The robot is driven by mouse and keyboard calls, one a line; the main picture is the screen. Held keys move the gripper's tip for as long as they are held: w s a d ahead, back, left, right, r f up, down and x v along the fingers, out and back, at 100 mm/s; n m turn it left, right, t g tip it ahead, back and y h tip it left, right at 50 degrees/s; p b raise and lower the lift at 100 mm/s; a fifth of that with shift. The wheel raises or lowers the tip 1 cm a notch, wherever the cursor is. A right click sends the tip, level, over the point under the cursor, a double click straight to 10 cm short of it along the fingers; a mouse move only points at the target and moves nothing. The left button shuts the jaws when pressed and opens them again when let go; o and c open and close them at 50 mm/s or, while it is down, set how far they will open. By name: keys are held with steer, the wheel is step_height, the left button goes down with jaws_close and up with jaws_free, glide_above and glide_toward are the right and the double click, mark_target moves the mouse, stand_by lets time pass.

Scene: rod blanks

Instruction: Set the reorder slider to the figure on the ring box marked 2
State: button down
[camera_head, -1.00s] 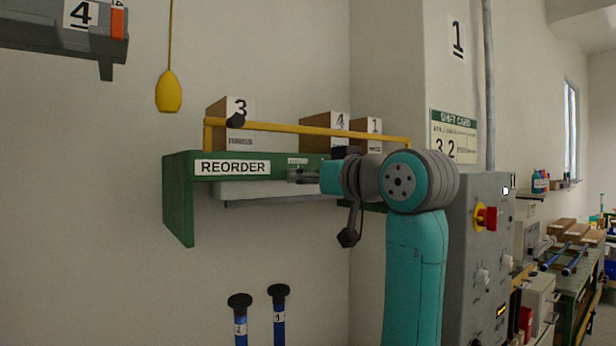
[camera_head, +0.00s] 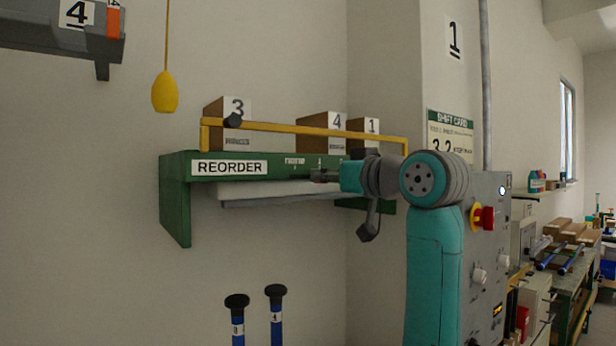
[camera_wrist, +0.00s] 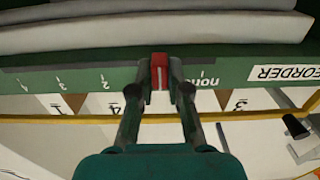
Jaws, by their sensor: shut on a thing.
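The reorder rail is the green front edge of a wall shelf (camera_head: 178,205) with a white REORDER label (camera_head: 229,167). In the wrist view, its scale (camera_wrist: 83,84) shows "none" on the right and 2, 3 and 4 toward the left. The red slider (camera_wrist: 159,72) stands between "none" and 2, and the fingers hide the mark there. My gripper (camera_wrist: 159,85) is shut on the slider; it also shows in the head view (camera_head: 315,175). Boxes marked 3 (camera_head: 220,109), 4 (camera_head: 312,122) and 1 (camera_head: 362,135) stand on the shelf. No box marked 2 is visible.
A yellow rail (camera_head: 280,127) runs along the shelf front above the scale. A yellow pendant (camera_head: 165,92) hangs at left. Blue rods with black caps (camera_head: 237,302) stand below. A grey panel with a red switch (camera_head: 483,218) is right of my arm.

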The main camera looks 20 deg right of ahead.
steer(key=w+d, duration=0.2)
steer(key=d, duration=0.4)
steer(key=shift+d, duration=0.35)
steer(key=shift+w, duration=0.1)
steer(key=c, duration=1.1)
jaws_free()
steer(key=v, duration=1.2)
steer(key=shift+f, duration=0.1)
